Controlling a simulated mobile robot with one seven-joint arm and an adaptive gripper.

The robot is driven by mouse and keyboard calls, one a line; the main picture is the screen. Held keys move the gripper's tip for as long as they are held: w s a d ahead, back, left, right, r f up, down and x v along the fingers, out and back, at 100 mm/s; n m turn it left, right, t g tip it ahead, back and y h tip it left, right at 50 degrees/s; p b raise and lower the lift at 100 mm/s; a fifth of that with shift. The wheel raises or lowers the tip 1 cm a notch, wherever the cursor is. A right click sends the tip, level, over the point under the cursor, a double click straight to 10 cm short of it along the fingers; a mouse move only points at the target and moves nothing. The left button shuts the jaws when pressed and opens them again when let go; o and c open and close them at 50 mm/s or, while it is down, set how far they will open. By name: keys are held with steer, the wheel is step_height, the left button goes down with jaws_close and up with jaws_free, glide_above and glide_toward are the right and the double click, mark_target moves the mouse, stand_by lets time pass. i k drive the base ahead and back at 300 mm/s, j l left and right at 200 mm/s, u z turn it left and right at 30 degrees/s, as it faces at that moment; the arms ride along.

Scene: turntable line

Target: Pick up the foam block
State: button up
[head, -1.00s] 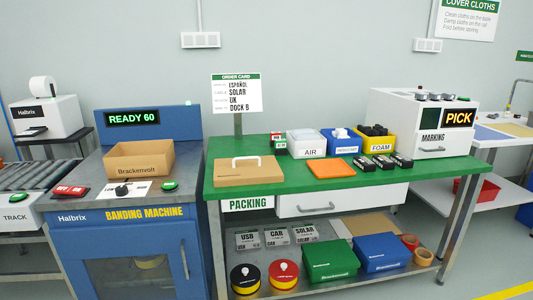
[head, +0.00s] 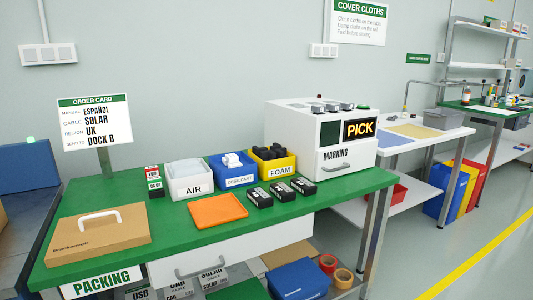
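Dark foam blocks (head: 271,152) sit in the yellow bin labelled FOAM (head: 283,169), at the back right of the green packing table. Several blocks are bunched together, and their tops show above the bin's rim. The lower parts are hidden by the bin's front wall. My gripper and arm are not in the head view.
A blue bin (head: 238,181) and a white AIR bin (head: 191,188) stand left of the foam bin. Black devices (head: 281,193) and an orange tray (head: 218,211) lie in front. The white marking machine (head: 320,140) stands to the right. Green table (head: 175,240) is bare near the front.

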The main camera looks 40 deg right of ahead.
mark_target(268, 155)
steer(key=i+l, duration=0.15)
steer(key=l, duration=0.25)
steer(key=i+l+u, duration=0.1)
steer(key=l, duration=0.3)
steer(key=i+l, duration=0.15)
steer(key=l, duration=0.25)
steer(key=i+l, duration=0.15)
steer(key=l, duration=0.5)
steer(key=i+l+u, duration=0.15)
steer(key=l, duration=0.5)
steer(key=i+l, duration=0.1)
steer(key=l, duration=0.5)
steer(key=i+l+u, duration=0.15)
steer(key=l, duration=0.55)
steer(key=i+l, duration=0.15)
steer(key=l, duration=0.2)
